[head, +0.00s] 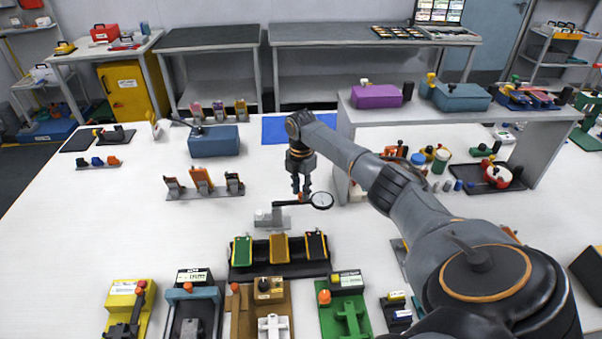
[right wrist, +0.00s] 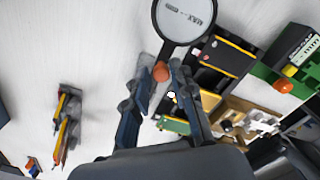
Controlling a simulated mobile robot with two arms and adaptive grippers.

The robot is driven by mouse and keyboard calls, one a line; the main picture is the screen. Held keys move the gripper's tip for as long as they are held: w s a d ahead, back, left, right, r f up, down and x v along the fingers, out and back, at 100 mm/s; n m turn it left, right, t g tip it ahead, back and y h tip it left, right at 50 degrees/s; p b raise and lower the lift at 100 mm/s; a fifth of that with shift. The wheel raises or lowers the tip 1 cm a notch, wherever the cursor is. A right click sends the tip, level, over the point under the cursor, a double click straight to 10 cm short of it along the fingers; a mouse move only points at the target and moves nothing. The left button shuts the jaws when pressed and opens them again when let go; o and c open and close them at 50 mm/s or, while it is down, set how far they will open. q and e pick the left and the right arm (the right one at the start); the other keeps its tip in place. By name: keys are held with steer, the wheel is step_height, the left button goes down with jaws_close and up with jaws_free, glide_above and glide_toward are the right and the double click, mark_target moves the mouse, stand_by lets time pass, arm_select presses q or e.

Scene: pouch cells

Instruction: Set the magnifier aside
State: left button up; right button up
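The magnifier (head: 321,200) has a round, dark-rimmed lens and a dark handle with an orange knob. Its handle lies level, pointing left over a small grey block (head: 263,222); I cannot tell whether it touches the block. My right gripper (head: 301,190) points down at the knob. In the right wrist view, the fingertips of the gripper (right wrist: 168,72) close in on the orange knob, with the magnifier's lens (right wrist: 184,18) beyond them. The fingers partly hide the handle. My left gripper is not in view.
A black tray (head: 279,270) with green, amber and dark pouch cells stands just in front. Several coloured fixtures line the front edge. A rack of upright orange and grey parts (head: 203,186) stands to the left. A raised white shelf (head: 440,116) is at the right. The white table's left side is largely clear.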

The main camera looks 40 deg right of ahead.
steer(key=shift+o, duration=0.7)
step_height(320, 180, up, 12)
steer(key=shift+f, duration=0.1)
stand_by(0.5)
